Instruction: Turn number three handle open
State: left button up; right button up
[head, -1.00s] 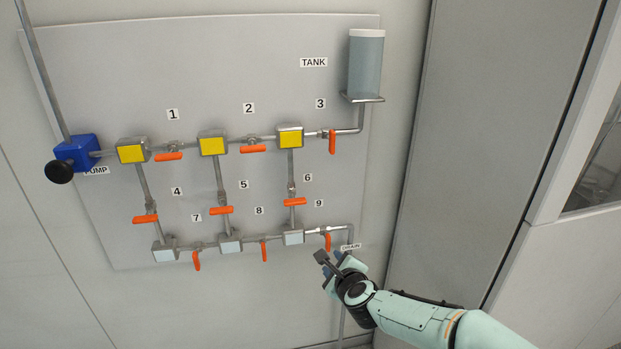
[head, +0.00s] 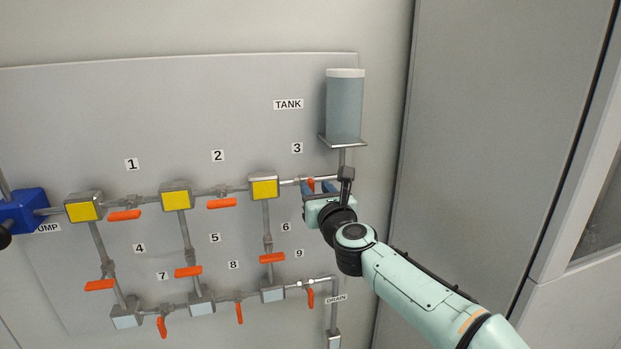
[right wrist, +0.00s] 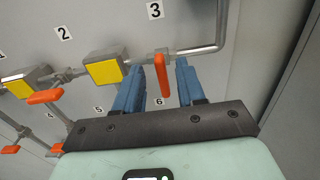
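The number three handle (right wrist: 161,76) is orange and hangs down, across its pipe, below the label 3 (head: 297,148). In the head view only its upper part (head: 311,184) shows, the rest hidden by my right gripper (head: 322,188). In the right wrist view my right gripper (right wrist: 158,80) has its two blue fingers apart. The orange handle stands between them, with a visible gap to the right finger; I cannot tell whether the left finger touches it. My left gripper is not in view.
The tank (head: 345,106) on its shelf stands above the gripper. Yellow-faced blocks (head: 264,188) and the handles of valves 1 (head: 124,215) and 2 (head: 221,203) lie to the left. The valve 9 handle (head: 311,298) is below.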

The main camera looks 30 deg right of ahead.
aim_at(312, 185)
jog(key=shift+p+x, duration=0.6)
jog(key=shift+x, duration=1.75)
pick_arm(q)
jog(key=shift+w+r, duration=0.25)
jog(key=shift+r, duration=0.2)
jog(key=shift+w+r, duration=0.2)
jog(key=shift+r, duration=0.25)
pick_arm(e)
grip_shut()
jog(key=shift+a, duration=0.1)
